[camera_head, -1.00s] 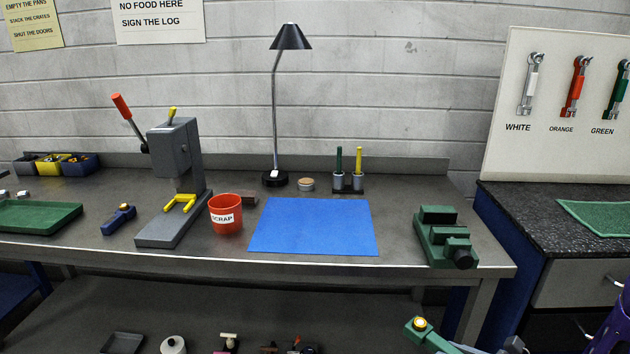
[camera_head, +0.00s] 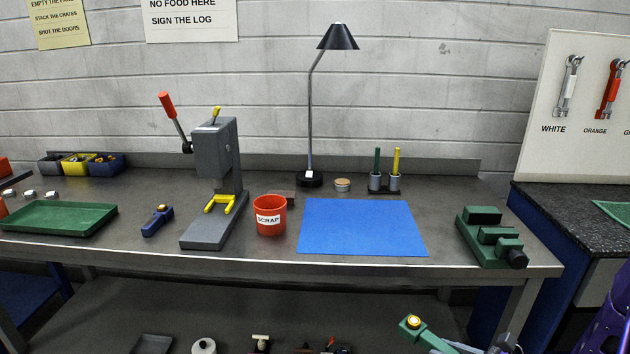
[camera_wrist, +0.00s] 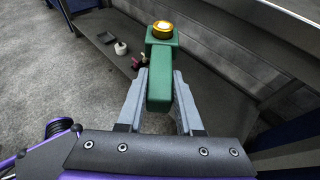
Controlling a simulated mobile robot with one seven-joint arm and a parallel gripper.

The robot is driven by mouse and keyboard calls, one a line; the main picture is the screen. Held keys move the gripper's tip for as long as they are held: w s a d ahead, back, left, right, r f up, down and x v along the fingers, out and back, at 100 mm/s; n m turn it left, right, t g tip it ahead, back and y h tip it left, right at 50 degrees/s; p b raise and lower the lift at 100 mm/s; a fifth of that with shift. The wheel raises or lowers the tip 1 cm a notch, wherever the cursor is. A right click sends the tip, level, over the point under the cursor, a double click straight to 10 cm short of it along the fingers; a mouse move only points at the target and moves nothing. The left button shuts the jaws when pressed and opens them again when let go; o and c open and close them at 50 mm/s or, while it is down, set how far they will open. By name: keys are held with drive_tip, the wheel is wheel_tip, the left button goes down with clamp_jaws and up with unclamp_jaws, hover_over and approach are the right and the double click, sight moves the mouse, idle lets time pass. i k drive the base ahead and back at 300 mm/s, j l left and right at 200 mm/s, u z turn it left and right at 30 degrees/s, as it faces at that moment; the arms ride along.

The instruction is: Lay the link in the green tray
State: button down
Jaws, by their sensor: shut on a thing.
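The green link (camera_head: 410,330) has a round gold-and-white piece on its end. It shows at the bottom right in the head view, in front of the bench. In the wrist view my gripper (camera_wrist: 161,76) is shut on the green link (camera_wrist: 161,90), with one grey finger on each side and the gold end sticking out beyond the fingertips. The green tray (camera_head: 58,229) lies on the bench at the far left, and its visible floor looks empty. My gripper is well to the right of the tray and lower in the picture.
A blue link-like part (camera_head: 157,221), a grey press (camera_head: 215,160), a red scrap cup (camera_head: 270,216), a blue mat (camera_head: 362,228) and a green vise (camera_head: 492,238) stand along the bench. Small white-topped pieces (camera_head: 30,194) sit behind the tray. A lower shelf holds several items.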

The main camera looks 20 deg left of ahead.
sight(53, 219)
drive_tip(key=k+j+u, duration=0.1)
drive_tip(key=j, duration=1.2)
drive_tip(key=k+j+u, duration=0.1)
drive_tip(key=j, duration=1.25)
drive_tip(key=k+j, duration=0.15)
drive_tip(key=j, duration=1.2)
drive_tip(key=u, duration=0.05)
